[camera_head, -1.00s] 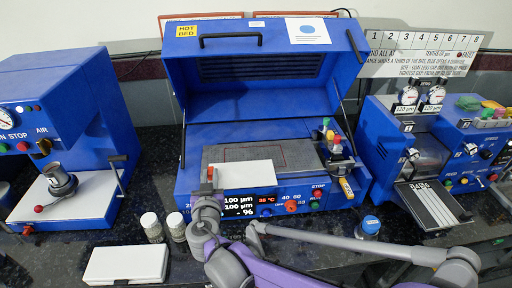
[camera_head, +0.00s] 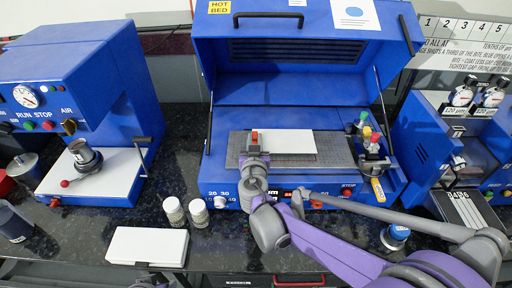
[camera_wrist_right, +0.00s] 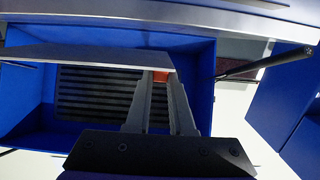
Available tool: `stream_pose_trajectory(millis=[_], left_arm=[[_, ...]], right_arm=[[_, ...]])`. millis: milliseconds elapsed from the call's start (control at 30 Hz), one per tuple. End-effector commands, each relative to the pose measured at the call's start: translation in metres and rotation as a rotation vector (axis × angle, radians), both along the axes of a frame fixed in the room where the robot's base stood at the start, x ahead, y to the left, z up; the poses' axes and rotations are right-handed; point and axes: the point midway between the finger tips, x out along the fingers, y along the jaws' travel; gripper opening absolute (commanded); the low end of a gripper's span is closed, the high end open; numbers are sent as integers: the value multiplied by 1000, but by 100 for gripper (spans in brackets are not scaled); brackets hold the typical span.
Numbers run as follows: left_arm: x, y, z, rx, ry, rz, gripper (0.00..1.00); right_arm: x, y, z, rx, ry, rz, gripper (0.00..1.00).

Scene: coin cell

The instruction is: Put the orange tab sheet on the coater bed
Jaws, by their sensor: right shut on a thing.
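The tab sheet, a flat white sheet (camera_head: 285,142) with an orange tab (camera_head: 254,137) at its left end, is over the coater bed. The coater bed (camera_head: 337,149) is a dark grey plate inside the open blue coater. My right gripper (camera_head: 254,146) is shut on the orange tab. In the right wrist view the tab (camera_wrist_right: 160,77) shows between the fingers (camera_wrist_right: 158,83), with the sheet (camera_wrist_right: 95,55) nearly edge-on. I cannot tell whether the sheet touches the bed. The sheet hides part of the bed.
The coater's blue lid (camera_head: 305,55) is raised behind the bed. A carriage with coloured knobs (camera_head: 369,140) stands at the bed's right end. Two small jars (camera_head: 186,212) and a white box (camera_head: 148,246) are at the front left. A blue press (camera_head: 85,90) stands left.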

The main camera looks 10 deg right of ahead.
Motion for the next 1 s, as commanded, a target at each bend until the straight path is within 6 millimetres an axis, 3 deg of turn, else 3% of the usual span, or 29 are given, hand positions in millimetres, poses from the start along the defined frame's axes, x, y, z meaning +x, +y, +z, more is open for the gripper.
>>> stream_pose_trajectory(millis=[200,533,567,700,1000], left_arm=[[-1,0,-7,0,3,0,50],[-2,0,-7,0,3,0,50],[-2,0,-8,0,3,0,50],[-2,0,-7,0,3,0,50],[-2,0,-7,0,3,0,50]], right_arm=[[0,0,-29,0,0,0,0],[0,0,-32,0,0,0,0],[0,0,-32,0,0,0,23],[0,0,-31,1,0,0,48],[0,0,-30,0,0,0,51]])
